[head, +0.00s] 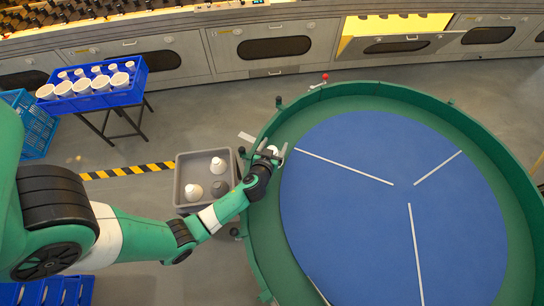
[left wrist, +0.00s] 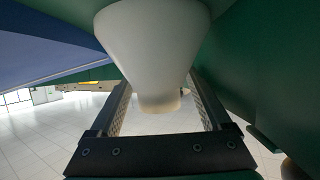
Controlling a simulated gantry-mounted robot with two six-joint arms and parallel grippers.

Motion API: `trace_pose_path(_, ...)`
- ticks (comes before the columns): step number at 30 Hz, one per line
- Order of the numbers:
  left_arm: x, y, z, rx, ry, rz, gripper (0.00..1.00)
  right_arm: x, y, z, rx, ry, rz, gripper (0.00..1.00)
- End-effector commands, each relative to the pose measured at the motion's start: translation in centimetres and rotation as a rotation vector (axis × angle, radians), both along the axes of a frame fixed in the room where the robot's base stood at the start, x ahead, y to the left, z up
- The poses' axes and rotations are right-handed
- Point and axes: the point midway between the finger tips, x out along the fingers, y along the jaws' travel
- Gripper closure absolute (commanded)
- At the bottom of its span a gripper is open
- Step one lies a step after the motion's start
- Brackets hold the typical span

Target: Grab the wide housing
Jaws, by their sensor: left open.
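A white tapered housing (left wrist: 152,45) fills the upper middle of the left wrist view, its wide end at the top and its narrow end low between my fingers. In the head view, only a small white part of it (head: 272,150) shows at my left gripper (head: 264,147), beside the left rim of the round green-walled table. My left gripper is open, with a finger on each side of the housing in the left wrist view (left wrist: 160,112). I cannot tell whether the fingers touch it. My right gripper is out of view.
A blue crate (head: 137,88) of white cups stands on a stand at upper left. The round table's blue top (head: 350,220) has white divider strips and is otherwise clear.

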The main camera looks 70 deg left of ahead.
Motion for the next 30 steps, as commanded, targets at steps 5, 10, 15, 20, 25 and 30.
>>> trace_pose_path(5,0.0,0.0,0.0,0.000,0.000,0.000,0.29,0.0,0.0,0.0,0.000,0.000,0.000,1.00)
trace_pose_path(10,0.0,0.0,0.0,0.000,0.000,-0.001,0.60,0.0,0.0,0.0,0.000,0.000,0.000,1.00)
trace_pose_path(15,0.0,0.0,0.0,0.000,0.000,-0.001,0.91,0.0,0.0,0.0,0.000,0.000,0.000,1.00)
trace_pose_path(20,0.0,0.0,0.1,0.001,-0.001,-0.001,1.00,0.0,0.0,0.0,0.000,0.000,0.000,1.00)
trace_pose_path(25,0.0,0.0,0.1,0.001,-0.001,-0.001,1.00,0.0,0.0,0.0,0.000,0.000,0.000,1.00)
trace_pose_path(30,0.0,-0.1,1.1,-0.001,-0.002,0.000,1.00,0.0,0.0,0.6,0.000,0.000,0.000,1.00)
